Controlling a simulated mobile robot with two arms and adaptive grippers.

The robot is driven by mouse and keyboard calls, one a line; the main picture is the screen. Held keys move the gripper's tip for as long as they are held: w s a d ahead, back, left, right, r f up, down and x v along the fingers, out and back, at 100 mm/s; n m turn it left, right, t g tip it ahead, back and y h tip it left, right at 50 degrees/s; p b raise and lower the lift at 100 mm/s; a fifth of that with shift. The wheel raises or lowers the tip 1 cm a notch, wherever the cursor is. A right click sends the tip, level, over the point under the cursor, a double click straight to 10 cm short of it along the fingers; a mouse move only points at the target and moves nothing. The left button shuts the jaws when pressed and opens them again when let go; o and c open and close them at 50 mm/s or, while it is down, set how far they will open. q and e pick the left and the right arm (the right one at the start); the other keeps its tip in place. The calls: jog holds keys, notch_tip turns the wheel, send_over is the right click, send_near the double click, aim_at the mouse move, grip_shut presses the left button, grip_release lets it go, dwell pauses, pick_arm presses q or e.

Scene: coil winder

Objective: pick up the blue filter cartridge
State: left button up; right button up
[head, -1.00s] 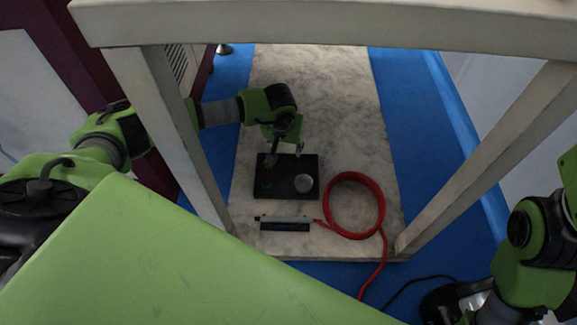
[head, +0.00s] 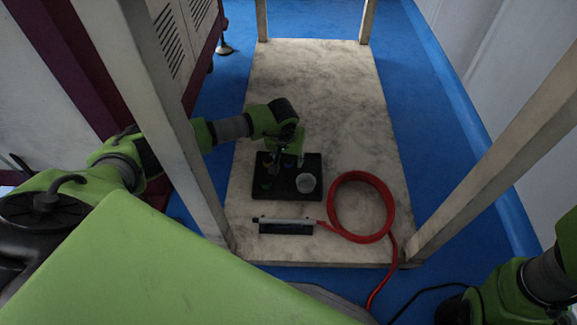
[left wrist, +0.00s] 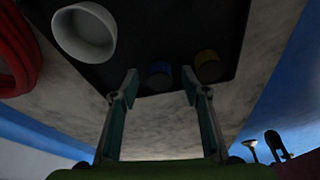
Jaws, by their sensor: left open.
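The blue filter cartridge (left wrist: 160,76) is a small dark round piece with a blue rim, on the black tray (left wrist: 120,72) in the left wrist view. My left gripper (left wrist: 159,84) is open and empty, with its two fingertips either side of the cartridge in that picture; I cannot tell the remaining gap. In the head view my left gripper (head: 285,164) is over the back part of the tray (head: 313,160), and the cartridge cannot be made out there. My right arm shows at the lower right, but its gripper is out of view.
A yellow-rimmed round piece (left wrist: 209,66) sits beside the cartridge. A white cup (head: 306,183) stands on the tray's right side. A red hose coil (head: 361,207) and a dark bar-shaped device (head: 286,227) lie nearby on the pale shelf (head: 330,80). Frame posts flank the shelf.

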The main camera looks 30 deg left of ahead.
pick_arm(q)
jog(key=shift+f, duration=0.1)
jog(key=c, duration=0.8)
